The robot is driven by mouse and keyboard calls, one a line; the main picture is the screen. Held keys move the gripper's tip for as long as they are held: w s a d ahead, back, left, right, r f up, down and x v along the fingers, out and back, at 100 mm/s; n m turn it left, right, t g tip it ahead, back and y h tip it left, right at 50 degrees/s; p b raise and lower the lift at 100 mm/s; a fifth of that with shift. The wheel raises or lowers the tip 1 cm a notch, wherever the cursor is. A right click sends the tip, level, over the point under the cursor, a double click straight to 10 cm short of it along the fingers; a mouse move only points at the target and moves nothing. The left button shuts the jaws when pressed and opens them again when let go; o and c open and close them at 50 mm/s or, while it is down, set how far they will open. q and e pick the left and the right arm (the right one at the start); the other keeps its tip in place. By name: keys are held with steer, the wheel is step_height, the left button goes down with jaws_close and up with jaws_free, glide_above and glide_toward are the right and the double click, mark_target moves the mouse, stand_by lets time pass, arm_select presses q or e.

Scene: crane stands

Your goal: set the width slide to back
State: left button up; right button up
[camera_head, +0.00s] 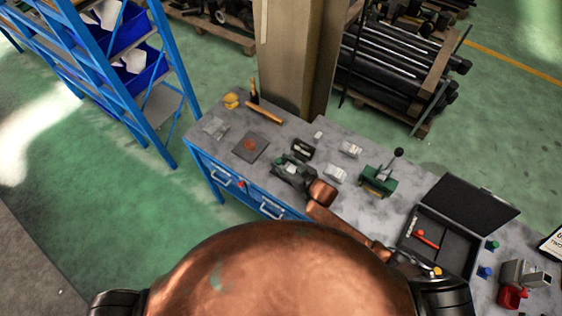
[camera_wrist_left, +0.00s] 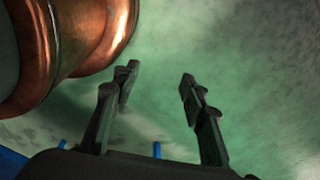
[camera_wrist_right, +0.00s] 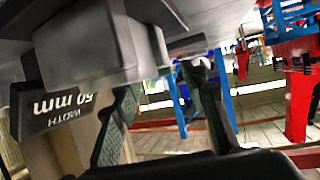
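In the right wrist view a dark plate marked "WIDTH 50 mm" (camera_wrist_right: 58,107) shows upside down at the left. A dark grey block (camera_wrist_right: 85,45) sits close above it; I cannot tell which part is the slide. My right gripper (camera_wrist_right: 160,95) is open, its fingers apart beneath the block, with nothing clearly gripped. In the head view my right gripper (camera_head: 288,166) is low over the bench, just in front of a small black device (camera_head: 302,149). My left gripper (camera_wrist_left: 158,82) is open and empty above the green floor, and is hidden in the head view.
The grey bench (camera_head: 225,143) carries a dark square plate (camera_head: 250,147), pale metal blocks (camera_head: 337,174), a green lever press (camera_head: 378,180) and an open black case (camera_head: 440,245). A pillar (camera_head: 292,60) rises behind. A blue rack (camera_head: 150,110) stands left.

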steer(key=shift+w+a+f, duration=0.1)
steer(key=shift+w+a, duration=0.05)
steer(key=c, duration=0.8)
steer(key=shift+c, duration=1.4)
arm_select(q)
steer(key=shift+w+r, duration=0.1)
steer(key=shift+w, duration=0.65)
arm_select(e)
jaws_close()
